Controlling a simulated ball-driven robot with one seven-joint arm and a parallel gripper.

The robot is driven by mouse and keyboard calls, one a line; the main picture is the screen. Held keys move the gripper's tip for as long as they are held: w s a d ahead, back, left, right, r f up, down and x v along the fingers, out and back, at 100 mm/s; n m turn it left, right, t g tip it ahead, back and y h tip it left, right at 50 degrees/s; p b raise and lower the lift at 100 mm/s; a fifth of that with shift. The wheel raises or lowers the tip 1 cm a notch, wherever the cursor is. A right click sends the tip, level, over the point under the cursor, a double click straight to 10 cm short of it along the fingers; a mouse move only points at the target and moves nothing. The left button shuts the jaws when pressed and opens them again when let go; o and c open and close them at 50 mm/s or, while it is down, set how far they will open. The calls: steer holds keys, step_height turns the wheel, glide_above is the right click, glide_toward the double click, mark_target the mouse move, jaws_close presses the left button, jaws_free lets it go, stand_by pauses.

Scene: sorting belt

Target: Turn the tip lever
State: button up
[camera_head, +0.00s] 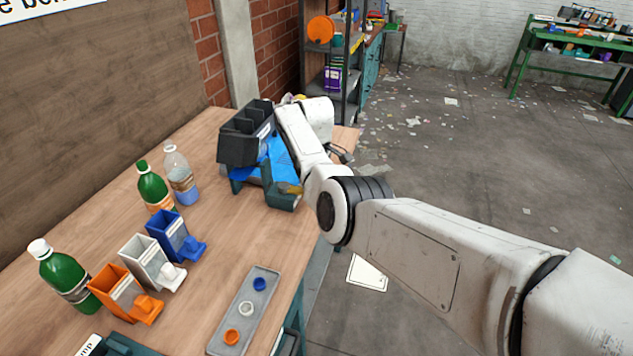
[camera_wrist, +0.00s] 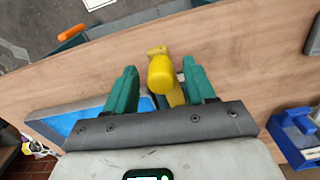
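The tip lever is yellow with a rounded knob (camera_wrist: 162,75). It shows in the wrist view between the two teal fingers of my gripper (camera_wrist: 160,86). The fingers are apart, with a small gap on each side of the knob, and no grip on it shows. In the head view my arm hides most of the gripper. A small yellow-orange piece (camera_head: 290,188), perhaps the lever, shows beside the arm at the near end of the blue belt (camera_head: 282,158). The belt also shows in the wrist view (camera_wrist: 75,124), left of the fingers.
A dark bin unit (camera_head: 245,135) stands behind the belt. Orange (camera_head: 122,294), white (camera_head: 150,262) and blue (camera_head: 172,236) bins stand on the wooden table, with bottles behind them. A grey tray (camera_head: 238,318) with coloured caps lies near the front edge. Bare tabletop lies between.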

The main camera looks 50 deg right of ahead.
step_height(320, 180, up, 11)
steer(key=shift+f+b, duration=0.15)
steer(key=shift+b, duration=0.2)
stand_by(0.3)
stand_by(0.6)
